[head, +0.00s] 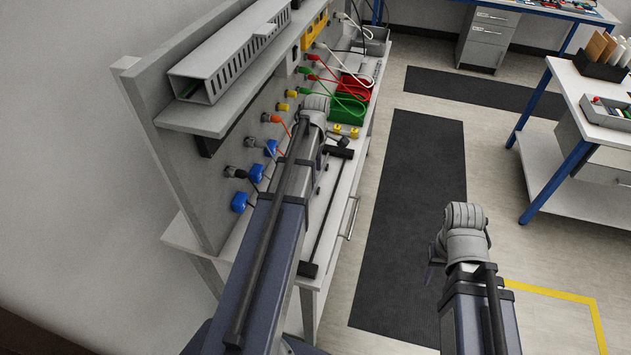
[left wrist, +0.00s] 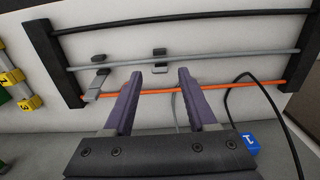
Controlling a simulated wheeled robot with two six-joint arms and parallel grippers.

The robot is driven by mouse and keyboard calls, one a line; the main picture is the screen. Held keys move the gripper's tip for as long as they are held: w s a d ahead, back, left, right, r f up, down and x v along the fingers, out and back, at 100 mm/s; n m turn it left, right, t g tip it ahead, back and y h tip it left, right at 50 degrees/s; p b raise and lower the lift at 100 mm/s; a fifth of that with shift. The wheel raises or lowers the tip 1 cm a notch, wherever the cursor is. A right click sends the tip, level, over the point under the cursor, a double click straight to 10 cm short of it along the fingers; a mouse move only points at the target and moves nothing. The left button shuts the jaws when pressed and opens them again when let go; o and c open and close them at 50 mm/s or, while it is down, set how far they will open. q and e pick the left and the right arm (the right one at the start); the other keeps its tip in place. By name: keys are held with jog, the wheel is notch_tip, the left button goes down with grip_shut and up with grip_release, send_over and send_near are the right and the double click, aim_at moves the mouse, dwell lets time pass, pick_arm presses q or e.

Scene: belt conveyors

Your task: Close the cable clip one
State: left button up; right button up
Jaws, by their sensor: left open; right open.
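In the left wrist view, one grey cable clip (left wrist: 97,84) sits left of my left gripper, reaching from the grey cable down to the orange cable (left wrist: 150,91). Another small clip (left wrist: 160,60) sits on the grey cable (left wrist: 220,58), straight beyond the fingers. I cannot tell which is clip one, nor whether either is closed. My left gripper (left wrist: 157,76) is open and empty, its two purple fingers pointing towards the cables. In the head view, its jaws are mostly hidden by my arm. My right gripper (head: 433,262) is over the floor, partly hidden behind its wrist.
Black end bars (left wrist: 54,62) flank the cables; a black cable (left wrist: 190,24) runs above. Yellow numbered blocks (left wrist: 30,103) are at left, a blue block (left wrist: 250,143) at lower right. In the head view, a grey panel (head: 190,155) with coloured plugs stands behind the bench.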

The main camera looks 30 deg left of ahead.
pick_arm(q)
notch_tip(320, 180, down, 2)
jog(key=shift+f+b, duration=0.15)
jog(key=shift+b, duration=0.5)
grip_shut()
